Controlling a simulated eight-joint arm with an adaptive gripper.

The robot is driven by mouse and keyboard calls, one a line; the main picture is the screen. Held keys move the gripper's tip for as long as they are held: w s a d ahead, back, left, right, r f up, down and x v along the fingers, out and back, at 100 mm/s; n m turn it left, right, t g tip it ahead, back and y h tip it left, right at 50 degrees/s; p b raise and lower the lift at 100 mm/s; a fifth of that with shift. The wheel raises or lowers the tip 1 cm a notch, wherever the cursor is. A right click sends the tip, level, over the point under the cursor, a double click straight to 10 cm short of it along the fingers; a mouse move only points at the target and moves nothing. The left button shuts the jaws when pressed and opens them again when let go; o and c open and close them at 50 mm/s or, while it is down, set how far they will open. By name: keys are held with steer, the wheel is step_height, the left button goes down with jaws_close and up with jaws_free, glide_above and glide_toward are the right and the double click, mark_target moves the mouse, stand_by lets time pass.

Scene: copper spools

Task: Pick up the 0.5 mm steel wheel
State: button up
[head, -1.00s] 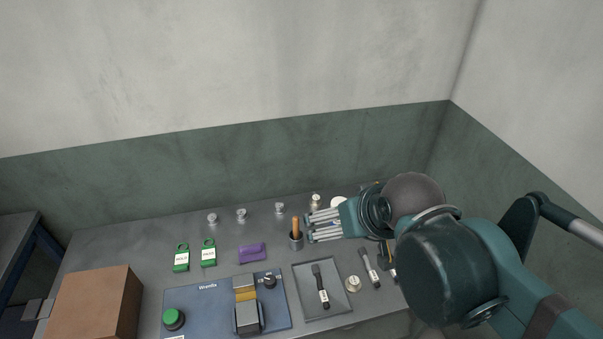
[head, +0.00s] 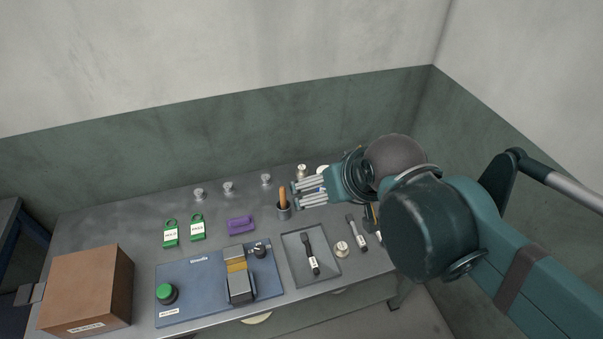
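Several small silver wheels or spools stand on the grey bench. Three are in a row at the back: a left one (head: 199,194), a middle one (head: 228,187) and a right one (head: 266,180). Another (head: 302,170) stands behind my gripper, and a cream-topped one (head: 342,249) is right of the tray. No size marking is readable, so I cannot tell which is the 0.5 mm steel wheel. My gripper (head: 307,191) points left above the bench, fingers apart, with no wheel visible between them. My arm hides part of the bench's right side.
A dark cup with a wooden handle (head: 283,212) stands just left of my fingertips. Green tags (head: 171,234), a purple block (head: 241,225), a blue machine base (head: 200,299), a grey tray (head: 291,266) with a dark tool, and a brown box (head: 88,285) occupy the bench.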

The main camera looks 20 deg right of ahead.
steer(key=c, duration=1.2)
steer(key=shift+w, duration=0.1)
steer(key=shift+c, duration=0.2)
steer(key=n+g+h+b, duration=0.1)
steer(key=n+g+b, duration=0.5)
steer(key=n, duration=0.9)
glide_above(299, 167)
steer(key=p, duration=0.1)
steer(key=shift+g, duration=0.7)
steer(key=f, duration=2.8)
steer(key=shift+s+f, duration=0.25)
steer(key=shift+w+f+n, duration=0.25)
steer(key=shift+f+n, duration=0.15)
steer(key=shift+f, duration=0.15)
